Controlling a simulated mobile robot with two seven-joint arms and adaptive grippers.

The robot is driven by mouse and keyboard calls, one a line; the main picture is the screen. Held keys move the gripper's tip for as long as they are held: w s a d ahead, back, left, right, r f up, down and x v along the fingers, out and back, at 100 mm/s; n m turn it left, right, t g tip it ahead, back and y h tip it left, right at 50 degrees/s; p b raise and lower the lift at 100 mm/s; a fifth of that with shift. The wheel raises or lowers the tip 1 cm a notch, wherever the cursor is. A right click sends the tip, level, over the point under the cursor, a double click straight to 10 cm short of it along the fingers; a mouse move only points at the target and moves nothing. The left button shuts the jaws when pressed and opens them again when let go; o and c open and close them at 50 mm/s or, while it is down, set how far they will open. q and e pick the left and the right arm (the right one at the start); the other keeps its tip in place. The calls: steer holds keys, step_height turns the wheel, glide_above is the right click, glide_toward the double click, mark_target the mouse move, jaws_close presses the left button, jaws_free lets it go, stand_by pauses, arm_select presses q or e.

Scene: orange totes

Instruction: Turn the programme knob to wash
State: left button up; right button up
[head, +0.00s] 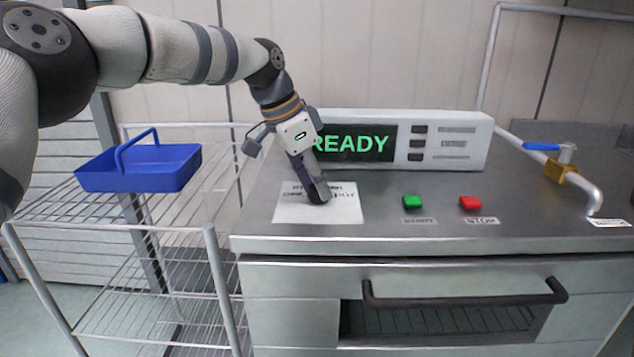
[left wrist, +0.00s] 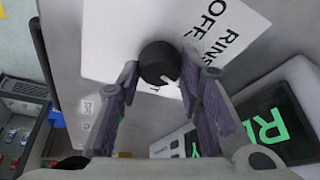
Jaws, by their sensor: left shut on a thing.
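The black round programme knob (left wrist: 157,62) sits on a white label card (left wrist: 112,38) on the machine's top. My left gripper (head: 319,194) reaches down onto it, with its two fingers on either side of the knob in the left wrist view (left wrist: 160,82). It is shut on the knob. A small white mark shows on the knob's lower right edge in that view. The words OFF and RINS, cut short, are readable there; a wash mark cannot be made out. In the head view the gripper mostly hides the knob. My right gripper is not in view.
The display box (head: 460,150) behind the knob reads READY in green. A green button (head: 412,202) and a red button (head: 470,202) are to the right. A blue-handled valve (head: 543,146) is at far right. A blue basket (head: 140,178) stands on the left wire rack (head: 60,208).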

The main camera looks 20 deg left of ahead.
arm_select(q)
steer(key=shift+f+m, duration=0.15)
steer(key=shift+m, duration=0.15)
steer(key=o, duration=1.1)
steer(key=v, duration=1.2)
steer(key=shift+w, duration=0.15)
